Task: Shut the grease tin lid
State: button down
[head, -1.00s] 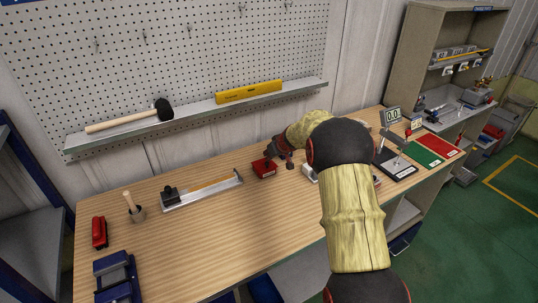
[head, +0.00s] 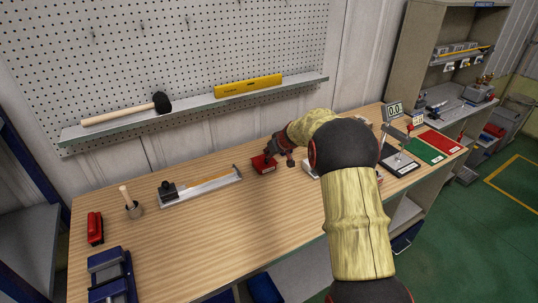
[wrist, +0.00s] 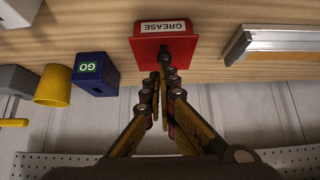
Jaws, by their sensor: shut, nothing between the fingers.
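The red grease tin (head: 262,163) stands on the bench near its back edge, left of my forearm. In the wrist view the tin (wrist: 163,27) carries a white GREASE label, and its flat red lid (wrist: 146,50) shows with a dark knob (wrist: 165,56). How far the lid stands open is hard to tell. My gripper (wrist: 165,76) is shut and empty, its tips right at the knob and lid edge; whether they touch is unclear. In the head view my gripper (head: 279,150) is just above and right of the tin, partly hiding it.
A metal rail fixture (head: 202,187) lies left of the tin. A blue GO box (wrist: 96,74) and a yellow cup (wrist: 54,86) show in the wrist view. A shelf (head: 200,112) with hammer and yellow level hangs behind. The bench front (head: 200,250) is clear.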

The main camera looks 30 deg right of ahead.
jog(key=shift+s+f, duration=0.2)
jog(key=shift+f, duration=0.2)
jog(key=w+r+p+v, duration=0.2)
jog(key=p+v, duration=0.1)
jog(key=v, duration=1)
